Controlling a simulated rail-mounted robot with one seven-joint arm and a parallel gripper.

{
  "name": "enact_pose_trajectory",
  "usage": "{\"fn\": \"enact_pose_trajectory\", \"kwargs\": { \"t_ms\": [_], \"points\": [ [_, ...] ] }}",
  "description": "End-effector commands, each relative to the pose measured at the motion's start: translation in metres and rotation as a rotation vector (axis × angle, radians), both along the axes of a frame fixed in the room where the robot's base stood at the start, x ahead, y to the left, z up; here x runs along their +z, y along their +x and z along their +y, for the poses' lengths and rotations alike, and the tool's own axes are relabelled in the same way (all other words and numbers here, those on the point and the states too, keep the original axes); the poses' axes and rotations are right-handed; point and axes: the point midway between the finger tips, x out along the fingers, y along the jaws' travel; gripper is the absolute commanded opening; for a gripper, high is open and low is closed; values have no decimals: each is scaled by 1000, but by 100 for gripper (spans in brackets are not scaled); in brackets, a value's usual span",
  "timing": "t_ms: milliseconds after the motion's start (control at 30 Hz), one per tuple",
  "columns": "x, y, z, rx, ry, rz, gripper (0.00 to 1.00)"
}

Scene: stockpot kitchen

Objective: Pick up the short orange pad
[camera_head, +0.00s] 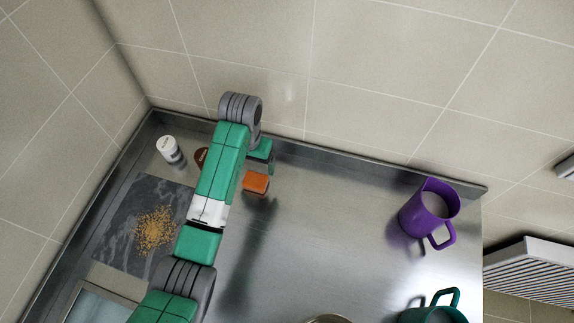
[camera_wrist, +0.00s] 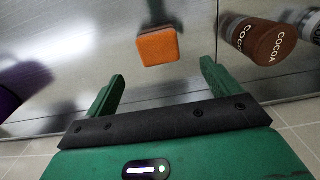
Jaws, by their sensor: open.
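The short orange pad (camera_head: 256,183) lies on the steel counter to the right of my arm in the head view. In the wrist view the orange pad (camera_wrist: 158,47) shows a square orange face, just beyond and between the two green fingertips. My gripper (camera_wrist: 162,82) is open and empty, with a clear gap between each finger and the pad. In the head view my gripper (camera_head: 266,161) is above and close to the pad, partly hidden by the wrist.
A brown cocoa container (camera_wrist: 270,42) stands near the right finger; a white-capped jar (camera_head: 167,146) is beside it. A dark slab (camera_head: 117,222) holds yellow crumbs. A purple pitcher (camera_head: 428,210) and a green pitcher (camera_head: 436,312) stand right. The counter's middle is clear.

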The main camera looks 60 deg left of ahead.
Motion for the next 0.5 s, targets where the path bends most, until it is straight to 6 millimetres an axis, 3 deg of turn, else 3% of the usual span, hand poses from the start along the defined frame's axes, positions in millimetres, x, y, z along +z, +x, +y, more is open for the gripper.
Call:
{"fn": "enact_pose_trajectory", "kwargs": {
  "t_ms": [367,500],
  "points": [
    [-29,1,-1,-1,1,-2,89],
    [-55,2,-3,-2,-1,1,89]
  ]
}}
